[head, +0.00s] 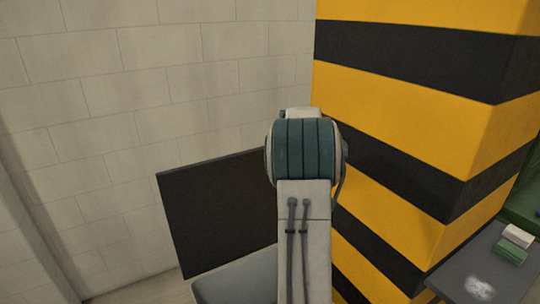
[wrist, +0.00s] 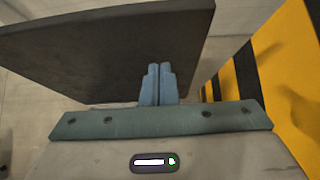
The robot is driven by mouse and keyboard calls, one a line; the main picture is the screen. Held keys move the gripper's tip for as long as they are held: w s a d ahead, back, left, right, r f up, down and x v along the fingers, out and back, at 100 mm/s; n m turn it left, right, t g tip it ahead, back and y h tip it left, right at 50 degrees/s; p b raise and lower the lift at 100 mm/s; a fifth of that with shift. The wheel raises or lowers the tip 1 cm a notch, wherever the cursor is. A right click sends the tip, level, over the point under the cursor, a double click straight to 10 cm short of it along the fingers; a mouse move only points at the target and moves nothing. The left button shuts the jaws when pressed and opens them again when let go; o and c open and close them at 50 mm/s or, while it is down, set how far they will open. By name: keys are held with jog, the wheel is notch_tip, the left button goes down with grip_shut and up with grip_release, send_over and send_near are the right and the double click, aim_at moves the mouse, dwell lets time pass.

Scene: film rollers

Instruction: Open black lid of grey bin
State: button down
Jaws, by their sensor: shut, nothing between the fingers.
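The black lid (head: 216,212) stands steeply raised above the grey bin (head: 238,278) in the head view, with the block wall behind it. My arm hides the lid's right part and much of the bin. In the wrist view the lid (wrist: 95,55) spreads dark across the upper left, behind my gripper (wrist: 159,70). The blue fingers are shut together with nothing between them. They overlap the lid's face in the picture; whether they touch it I cannot tell. My gripper is hidden behind my arm in the head view.
A yellow and black striped pillar (head: 420,120) stands close on the right, also seen in the wrist view (wrist: 275,80). A pale block wall (head: 150,90) closes the back. A dark table (head: 490,265) with a small green and white item (head: 514,243) is at lower right.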

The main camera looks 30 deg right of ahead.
jog(key=w+r, duration=0.5)
jog(key=r, duration=0.4)
jog(key=s+a+f+n+g+y+b, duration=0.1)
jog(key=s+a+n+g, duration=0.1)
jog(key=s+a+n, duration=0.85)
jog(key=s+a+f+n+g+y+b, duration=0.1)
jog(key=s+a+n, duration=0.5)
jog(key=a, duration=0.7)
jog(key=s+a+f+n+g, duration=0.1)
jog(key=s+a+f+n, duration=0.3)
jog(key=s+n, duration=0.2)
jog(key=s+a+f+n+g+b, duration=0.1)
jog(key=s+a+f+n, duration=0.2)
jog(key=s+n, duration=0.4)
jog(key=s+a+f+n+h+b, duration=0.1)
jog(key=s+a+f+n, duration=0.3)
jog(key=s+n, duration=0.3)
jog(key=s+f, duration=0.1)
jog(key=s, duration=0.2)
jog(key=shift+a+g, duration=0.3)
jog(key=shift+g, duration=0.1)
jog(key=shift+s+a+n, duration=0.1)
jog(key=shift+s+n, duration=0.1)
jog(key=shift+n, duration=0.05)
